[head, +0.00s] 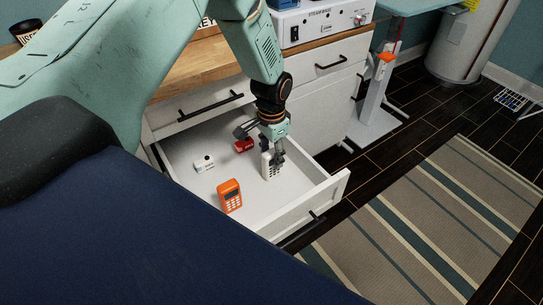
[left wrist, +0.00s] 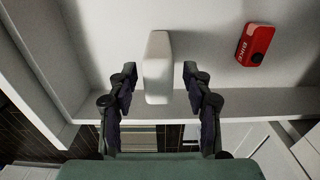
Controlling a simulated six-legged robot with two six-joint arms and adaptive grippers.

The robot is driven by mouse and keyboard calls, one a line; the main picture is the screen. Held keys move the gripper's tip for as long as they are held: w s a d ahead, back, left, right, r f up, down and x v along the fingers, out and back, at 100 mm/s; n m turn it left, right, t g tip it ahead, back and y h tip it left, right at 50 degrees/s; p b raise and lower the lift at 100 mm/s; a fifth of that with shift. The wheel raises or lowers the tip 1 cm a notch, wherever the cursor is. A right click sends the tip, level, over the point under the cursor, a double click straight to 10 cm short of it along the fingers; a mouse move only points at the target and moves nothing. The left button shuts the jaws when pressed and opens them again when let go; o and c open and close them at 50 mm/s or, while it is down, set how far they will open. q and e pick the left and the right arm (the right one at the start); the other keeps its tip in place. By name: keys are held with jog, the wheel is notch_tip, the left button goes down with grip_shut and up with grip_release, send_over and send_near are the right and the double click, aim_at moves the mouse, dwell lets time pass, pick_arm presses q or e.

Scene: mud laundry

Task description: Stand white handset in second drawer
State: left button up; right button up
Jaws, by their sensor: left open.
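The white handset (head: 268,168) stands upright in the open second drawer (head: 201,203), near its right side. In the left wrist view the handset (left wrist: 158,66) is seen from above, between the two fingers. My left gripper (head: 262,142) is open over it, coming down from above. The fingers hide part of the handset in the head view. My right gripper is not in view.
The drawer also holds an orange handset (head: 229,196), a small white item (head: 204,163) and a red item marked BIKE (left wrist: 255,45). The closed drawer above (head: 200,108) and the wooden counter (head: 195,70) lie behind. A striped rug (head: 440,215) covers the floor at right.

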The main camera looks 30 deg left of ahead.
pick_arm(q)
notch_tip(320, 180, up, 10)
jog(key=shift+s+r+p, duration=0.1)
jog(key=shift+r+p, duration=0.15)
jog(key=shift+p, duration=0.8)
jog(key=shift+f, duration=0.1)
